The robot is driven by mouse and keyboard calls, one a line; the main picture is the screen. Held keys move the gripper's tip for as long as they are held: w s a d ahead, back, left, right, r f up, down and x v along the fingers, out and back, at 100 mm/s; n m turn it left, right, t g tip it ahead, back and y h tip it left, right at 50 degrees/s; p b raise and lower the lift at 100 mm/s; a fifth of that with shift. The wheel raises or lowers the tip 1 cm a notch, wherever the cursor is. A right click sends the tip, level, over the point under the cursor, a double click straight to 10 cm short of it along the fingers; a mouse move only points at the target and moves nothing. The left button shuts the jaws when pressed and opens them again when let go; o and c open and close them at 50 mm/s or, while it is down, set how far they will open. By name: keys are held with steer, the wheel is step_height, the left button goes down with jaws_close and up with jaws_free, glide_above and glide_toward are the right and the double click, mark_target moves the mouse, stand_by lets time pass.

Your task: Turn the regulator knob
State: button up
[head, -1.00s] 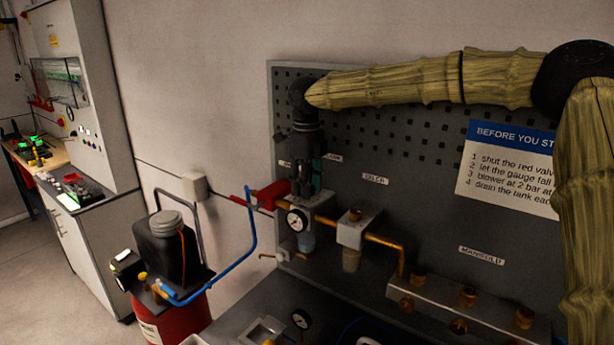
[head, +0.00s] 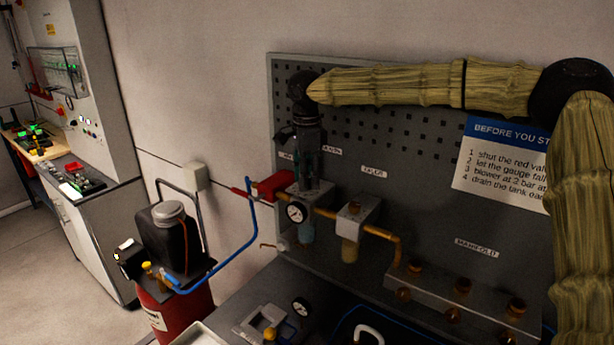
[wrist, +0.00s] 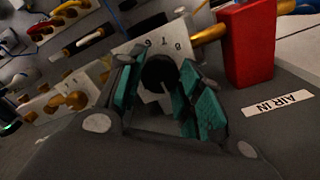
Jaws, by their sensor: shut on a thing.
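The regulator (head: 313,203) is a pale block on the grey pegboard, with a round white gauge (head: 296,212) on its front. Its black knob (wrist: 158,72) shows between my teal fingers in the wrist view, with a white mark on it and small characters on the pale face behind. My gripper (wrist: 163,88) points down onto the knob and is shut on it, one finger on each side. In the head view my gripper (head: 309,178) stands upright over the regulator and hides the knob.
A red valve handle (head: 273,186) sits close left of the regulator; it also shows in the wrist view (wrist: 248,45). A filter block (head: 354,212) and a brass-fitted manifold (head: 455,299) lie to the right. A blue hose (head: 246,240) hangs at the left.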

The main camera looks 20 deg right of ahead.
steer(key=shift+n, duration=0.6)
steer(key=o, duration=1)
steer(key=shift+w+f, duration=0.1)
steer(key=shift+o, duration=0.2)
step_height(320, 180, up, 12)
steer(key=shift+d, duration=0.15)
